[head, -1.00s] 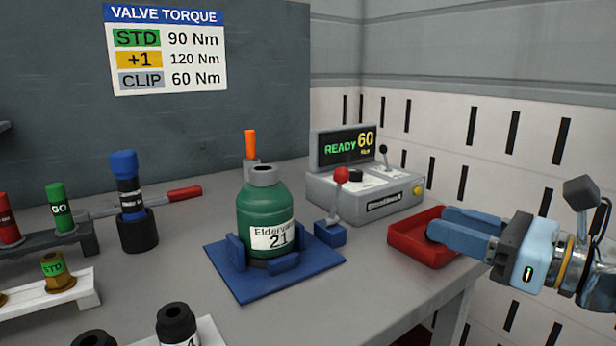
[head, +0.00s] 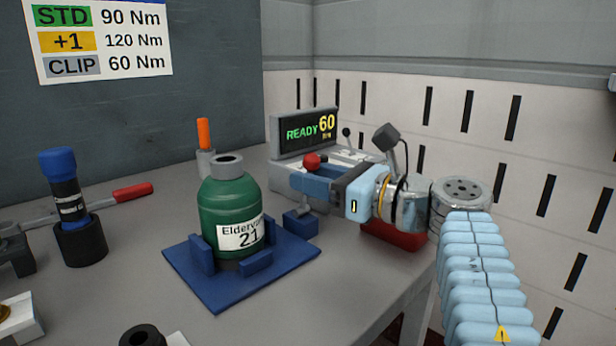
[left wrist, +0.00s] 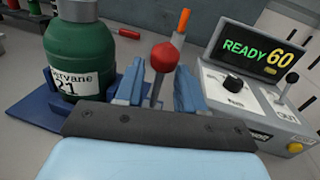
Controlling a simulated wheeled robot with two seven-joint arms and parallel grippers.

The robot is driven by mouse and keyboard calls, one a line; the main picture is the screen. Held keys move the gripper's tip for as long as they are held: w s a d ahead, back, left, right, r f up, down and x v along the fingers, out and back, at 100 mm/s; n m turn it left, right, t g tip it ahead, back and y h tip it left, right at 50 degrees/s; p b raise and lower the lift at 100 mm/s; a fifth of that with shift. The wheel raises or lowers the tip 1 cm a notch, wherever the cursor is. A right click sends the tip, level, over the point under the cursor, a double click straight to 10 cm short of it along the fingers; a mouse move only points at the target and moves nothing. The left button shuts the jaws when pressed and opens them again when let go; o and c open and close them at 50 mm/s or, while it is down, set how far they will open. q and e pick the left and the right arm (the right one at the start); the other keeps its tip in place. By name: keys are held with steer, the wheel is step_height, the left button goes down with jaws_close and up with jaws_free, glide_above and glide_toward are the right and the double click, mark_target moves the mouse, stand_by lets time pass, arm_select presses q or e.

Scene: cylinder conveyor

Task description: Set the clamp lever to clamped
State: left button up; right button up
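The clamp lever has a red knob (head: 312,160) on a thin shaft above a small blue base (head: 300,223), right of the blue clamp fixture (head: 205,288). A green cylinder (head: 230,200) labelled 21 stands upright in the fixture. My left gripper (head: 303,180) is at the lever, with its fingers just below the knob. In the left wrist view its two fingers (left wrist: 160,68) are apart, one on each side of the shaft, with the red knob (left wrist: 165,57) between them. Gaps show beside the shaft. My right gripper is not in view.
The torque controller (head: 305,135) reads READY 60 just behind the gripper. A red tray (head: 395,236) lies under my left wrist. A dark tool with a blue cap (head: 60,180) and an orange-handled tool (head: 204,135) stand to the left.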

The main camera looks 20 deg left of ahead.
arm_select(q)
steer(key=shift+w+a, duration=0.1)
steer(key=shift+a, duration=0.6)
jaws_close()
